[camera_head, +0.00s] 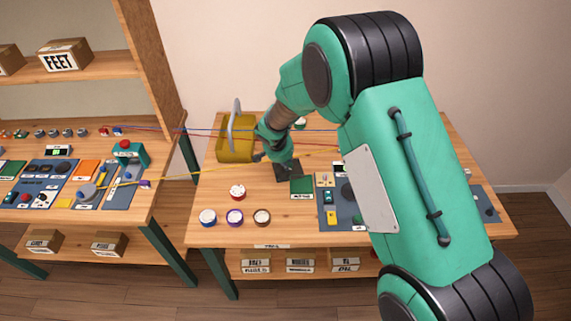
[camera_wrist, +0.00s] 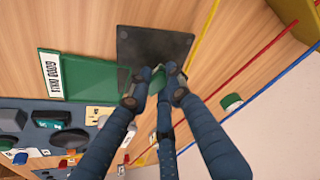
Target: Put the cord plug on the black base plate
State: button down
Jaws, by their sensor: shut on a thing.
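My gripper (camera_wrist: 156,82) is shut on a small green piece (camera_wrist: 158,74), likely the cord plug, mostly hidden by the fingers. The black base plate (camera_wrist: 155,48) lies flat on the table, and its near edge is at the fingertips in the wrist view. I cannot tell whether the piece touches the plate. In the head view my gripper (camera_head: 275,153) is low over the table, with the black base plate (camera_head: 288,171) just below and right of it.
A green labelled mat (camera_wrist: 88,78) lies beside the plate. Yellow, red (camera_wrist: 262,63) and blue cords stretch across the scene near the gripper. Several small round pots (camera_head: 235,216) stand at the front left of the table.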

jog(key=shift+f, duration=0.1)
dwell(0.3)
jog(key=c, duration=1.6)
grip_release()
jog(key=shift+r, duration=0.2)
jog(key=shift+s+r, duration=0.1)
jog(key=shift+r, duration=0.25)
jog(key=p+v, duration=0.2)
jog(key=v, duration=0.9)
jog(key=shift+s+a, duration=0.1)
jog(key=shift+s, duration=0.05)
jog(key=shift+r, duration=0.1)
